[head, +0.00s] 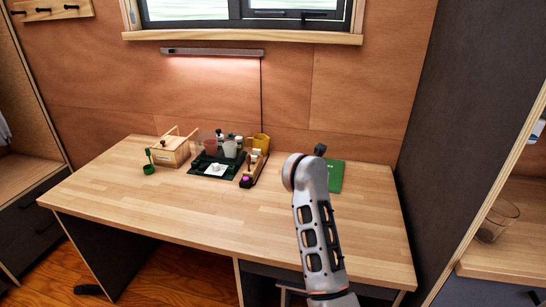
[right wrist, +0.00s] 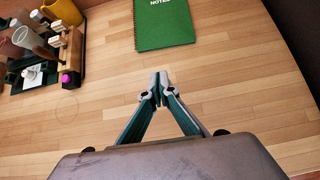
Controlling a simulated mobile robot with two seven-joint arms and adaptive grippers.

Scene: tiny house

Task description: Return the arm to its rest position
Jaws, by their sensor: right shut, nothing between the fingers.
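My right arm (head: 316,225) reaches in over the wooden desk (head: 180,210) in the head view, and its gripper is hidden there behind the arm. In the right wrist view my right gripper (right wrist: 159,82) is shut and empty above the bare desktop. A green notebook (right wrist: 163,22) lies flat on the desk beyond the fingertips, apart from them. The notebook also shows in the head view (head: 335,178), partly behind the arm. My left gripper is in neither view.
A wooden box (head: 170,153), a dark green tray (head: 203,172) with cups and a yellow cup (head: 262,142) stand at the desk's back. A small green item (head: 148,168) is at their left. A dark partition (head: 425,130) rises at the right. The front left desktop is clear.

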